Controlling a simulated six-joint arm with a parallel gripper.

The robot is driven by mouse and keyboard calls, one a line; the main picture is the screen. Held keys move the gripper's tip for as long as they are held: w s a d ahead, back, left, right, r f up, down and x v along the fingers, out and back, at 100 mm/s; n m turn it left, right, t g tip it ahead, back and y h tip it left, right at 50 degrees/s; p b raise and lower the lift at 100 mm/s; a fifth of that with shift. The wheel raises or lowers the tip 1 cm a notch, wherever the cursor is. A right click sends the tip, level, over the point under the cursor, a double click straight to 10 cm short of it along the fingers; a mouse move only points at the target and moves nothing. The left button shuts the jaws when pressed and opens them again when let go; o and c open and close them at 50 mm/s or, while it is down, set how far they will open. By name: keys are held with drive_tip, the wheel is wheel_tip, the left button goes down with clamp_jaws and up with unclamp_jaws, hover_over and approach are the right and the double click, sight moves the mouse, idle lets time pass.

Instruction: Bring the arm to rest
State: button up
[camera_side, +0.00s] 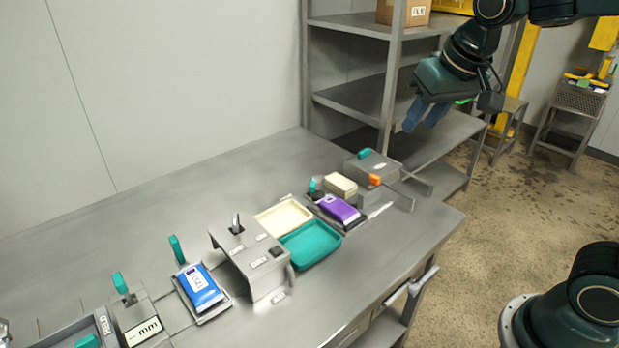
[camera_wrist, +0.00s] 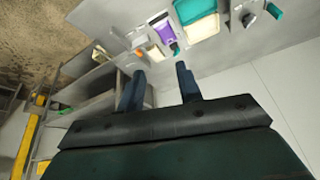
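My gripper (camera_side: 416,114) is raised in the air near the metal shelving, beyond the far right end of the bench, and touches nothing. In the wrist view its two blue fingers stand apart with an empty gap between them, so my gripper (camera_wrist: 159,80) is open. The steel bench (camera_side: 130,222) lies lower and to the left in the side view. A purple pouch (camera_side: 340,208) lies on the bench, and it also shows in the wrist view (camera_wrist: 164,33). A blue pouch (camera_side: 200,287) lies on a plate farther left.
A teal tray (camera_side: 311,246) and a cream tray (camera_side: 284,218) sit mid-bench beside a grey housing (camera_side: 255,262). A grey box with an orange knob (camera_side: 375,180) stands at the right end. Shelving (camera_side: 392,75) is close behind my gripper. Open floor lies to the right.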

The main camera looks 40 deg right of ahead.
drive_tip(key=s+a+f+n+y, duration=0.1)
drive_tip(key=s+f+n, duration=0.2)
drive_tip(key=s, duration=1.1)
drive_tip(key=shift+s+t, duration=0.3)
drive_tip(key=shift+s, duration=0.1)
